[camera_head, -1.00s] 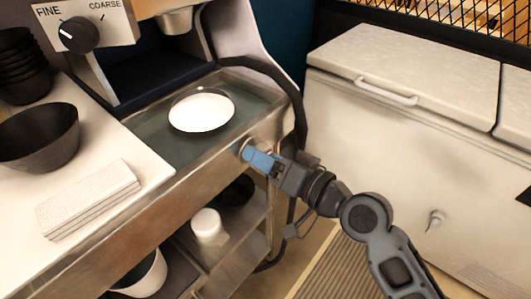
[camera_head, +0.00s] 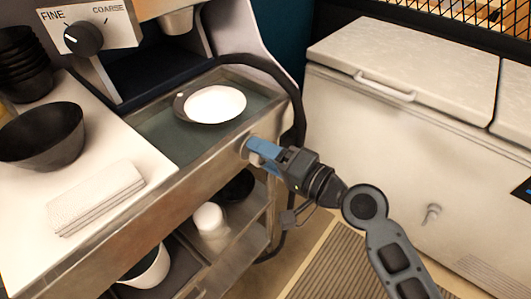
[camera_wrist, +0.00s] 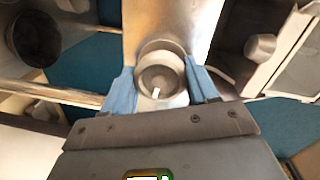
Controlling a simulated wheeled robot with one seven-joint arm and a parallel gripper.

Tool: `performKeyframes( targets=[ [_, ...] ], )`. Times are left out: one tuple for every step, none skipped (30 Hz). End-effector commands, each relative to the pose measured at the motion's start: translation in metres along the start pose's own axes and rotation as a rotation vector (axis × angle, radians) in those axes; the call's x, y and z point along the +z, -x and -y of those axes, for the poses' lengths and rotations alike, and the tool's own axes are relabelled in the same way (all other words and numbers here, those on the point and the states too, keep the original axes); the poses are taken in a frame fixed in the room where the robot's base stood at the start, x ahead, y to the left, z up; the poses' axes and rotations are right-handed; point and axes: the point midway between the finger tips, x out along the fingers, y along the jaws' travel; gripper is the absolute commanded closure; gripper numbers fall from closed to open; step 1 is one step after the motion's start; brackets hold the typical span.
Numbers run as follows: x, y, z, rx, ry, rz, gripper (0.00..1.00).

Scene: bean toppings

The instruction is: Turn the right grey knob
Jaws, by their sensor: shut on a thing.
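The grey knob (camera_wrist: 160,76) is round and metallic, with a short white mark near its lower edge in the wrist view. It sits on the right end of the steel counter's front face, mostly covered by my gripper in the head view. My gripper (camera_head: 256,148) has blue fingers, one on each side of the knob. It is shut on the knob, and my arm reaches in from the lower right.
A black bowl (camera_head: 45,137) and folded cloth (camera_head: 95,197) are left. A white chest freezer (camera_head: 385,165) stands right. Shelves below hold a white jar (camera_head: 209,219).

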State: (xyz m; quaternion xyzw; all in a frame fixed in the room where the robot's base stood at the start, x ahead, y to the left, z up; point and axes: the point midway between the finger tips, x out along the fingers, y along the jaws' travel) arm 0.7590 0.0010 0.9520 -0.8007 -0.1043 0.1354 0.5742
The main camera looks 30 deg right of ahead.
Motion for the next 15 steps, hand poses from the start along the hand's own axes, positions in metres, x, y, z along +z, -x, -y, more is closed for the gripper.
performKeyframes(
  targets=[
    [0.0011,-0.0003,0.0003,-0.001,-0.001,0.003,0.72],
    [0.0011,-0.0003,0.0003,-0.001,-0.001,0.003,0.72],
    [0.0011,-0.0003,0.0003,-0.001,-0.001,0.003,0.72],
    [0.0011,-0.0003,0.0004,-0.001,-0.001,0.003,0.72],
    [0.0010,-0.0003,0.0004,-0.001,-0.001,0.003,0.72],
    [0.0010,-0.0003,0.0004,-0.001,-0.001,0.003,0.72],
    [0.0010,-0.0003,0.0004,-0.001,0.000,0.003,0.72],
    [0.0010,-0.0003,0.0004,-0.001,0.000,0.002,0.72],
    [0.0010,-0.0003,0.0004,-0.001,0.000,0.002,0.40],
    [0.0009,-0.0003,0.0004,-0.001,0.000,0.002,0.37],
    [0.0008,-0.0003,0.0004,-0.001,0.000,0.002,0.34],
    [0.0007,-0.0002,0.0004,-0.001,0.000,0.002,0.30],
    [0.0006,-0.0002,0.0003,-0.001,0.000,0.001,0.27],
    [0.0005,-0.0002,0.0003,-0.001,0.000,0.001,0.24],
    [0.0004,-0.0002,0.0003,-0.001,0.001,0.001,0.21]
  ],
)
